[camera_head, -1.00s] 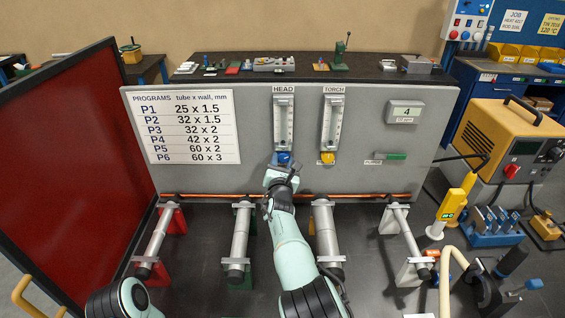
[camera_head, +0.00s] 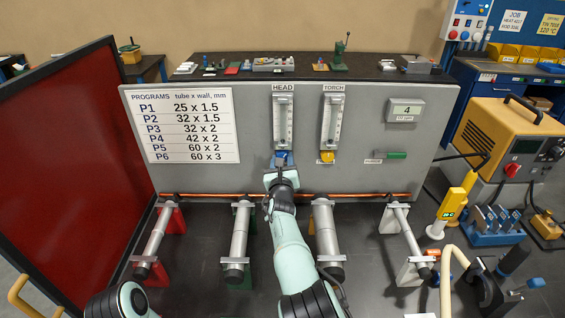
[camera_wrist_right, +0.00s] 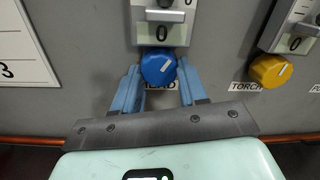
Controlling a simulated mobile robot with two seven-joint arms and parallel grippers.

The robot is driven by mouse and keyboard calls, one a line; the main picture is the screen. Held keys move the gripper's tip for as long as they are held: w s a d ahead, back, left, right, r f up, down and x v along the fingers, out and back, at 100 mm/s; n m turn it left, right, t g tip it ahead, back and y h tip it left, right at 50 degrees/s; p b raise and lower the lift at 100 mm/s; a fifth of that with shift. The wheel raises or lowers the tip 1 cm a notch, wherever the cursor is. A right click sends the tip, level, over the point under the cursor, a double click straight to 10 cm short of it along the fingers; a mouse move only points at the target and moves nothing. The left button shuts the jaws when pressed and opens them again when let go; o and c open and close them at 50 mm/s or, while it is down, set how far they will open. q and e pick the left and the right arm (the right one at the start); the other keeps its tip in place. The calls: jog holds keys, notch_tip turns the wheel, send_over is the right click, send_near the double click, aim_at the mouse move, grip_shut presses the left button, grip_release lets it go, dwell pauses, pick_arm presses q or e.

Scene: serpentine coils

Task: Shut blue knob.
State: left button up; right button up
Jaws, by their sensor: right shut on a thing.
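The blue knob (camera_head: 281,156) sits below the HEAD flow gauge (camera_head: 283,118) on the grey panel. My left gripper is not in view.
The yellow knob (camera_head: 327,157) under the TORCH gauge (camera_head: 333,118) is close on the right. Several tubes on stands, one a grey tube (camera_head: 240,232), lie below the panel. A red screen (camera_head: 65,165) stands at left.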

jog(key=shift+r+n, duration=0.2)
jog(key=shift+n, duration=0.3)
jog(key=o, duration=0.9)
jog(key=shift+o, duration=0.8)
jog(key=shift+f, duration=0.1)
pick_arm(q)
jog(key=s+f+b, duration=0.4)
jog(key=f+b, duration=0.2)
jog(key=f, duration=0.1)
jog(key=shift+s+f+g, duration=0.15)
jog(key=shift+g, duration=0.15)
pick_arm(e)
jog(key=s, duration=1.3)
jog(key=shift+s+a+f, duration=0.15)
jog(key=shift+a+f, duration=0.05)
